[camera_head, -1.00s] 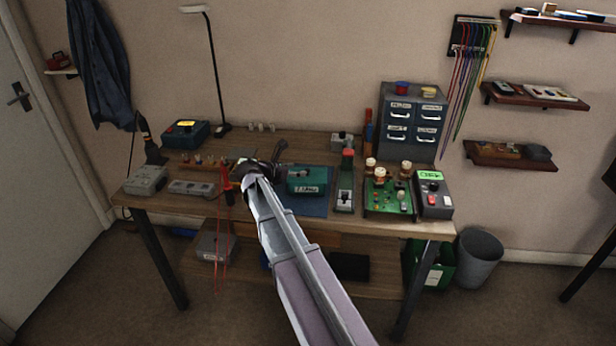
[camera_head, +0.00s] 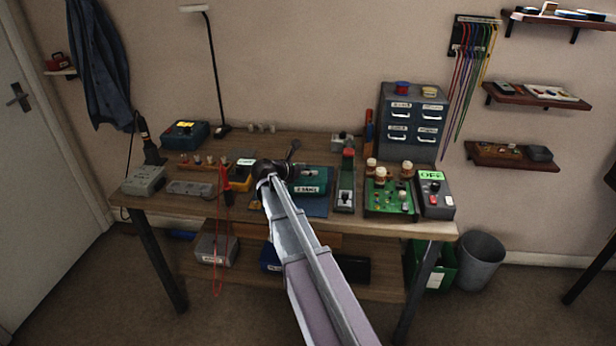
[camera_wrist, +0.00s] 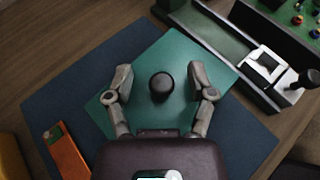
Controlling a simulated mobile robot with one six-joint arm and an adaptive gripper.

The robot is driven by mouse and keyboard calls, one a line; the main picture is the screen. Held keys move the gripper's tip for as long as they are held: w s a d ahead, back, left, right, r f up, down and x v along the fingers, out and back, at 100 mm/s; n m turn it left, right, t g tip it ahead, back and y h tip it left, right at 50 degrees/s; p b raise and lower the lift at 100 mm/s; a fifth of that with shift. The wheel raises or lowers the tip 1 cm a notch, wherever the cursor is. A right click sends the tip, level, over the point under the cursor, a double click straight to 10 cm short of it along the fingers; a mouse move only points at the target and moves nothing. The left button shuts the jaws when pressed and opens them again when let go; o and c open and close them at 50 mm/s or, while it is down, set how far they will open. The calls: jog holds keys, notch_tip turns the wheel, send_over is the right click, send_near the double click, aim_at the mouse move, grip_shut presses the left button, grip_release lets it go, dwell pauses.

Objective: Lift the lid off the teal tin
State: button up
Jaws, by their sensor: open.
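The teal tin (camera_head: 318,182) sits on a blue mat (camera_head: 316,208) in the middle of the workbench, with a white label on its front. In the wrist view its teal lid (camera_wrist: 150,60) fills the middle, with a round dark knob (camera_wrist: 161,87) on top. My gripper (camera_wrist: 160,74) is open over the lid, one finger left and one right of the knob, with a gap on both sides. In the head view my gripper (camera_head: 288,165) covers the tin's left part; its height above the lid is hard to tell.
An orange object (camera_wrist: 66,152) lies at the mat's left edge.

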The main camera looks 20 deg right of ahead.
grip_shut()
dwell(0.3)
jog(key=shift+r, duration=0.15)
notch_tip(320, 180, up, 3)
jog(key=p, duration=0.3)
jog(key=s+a+r+p, duration=0.1)
jog(key=s+a+p, duration=0.1)
jog(key=s+a, duration=0.8)
jog(key=s, duration=0.2)
jog(key=shift+s+r, duration=0.3)
jog(key=shift+r, duration=0.1)
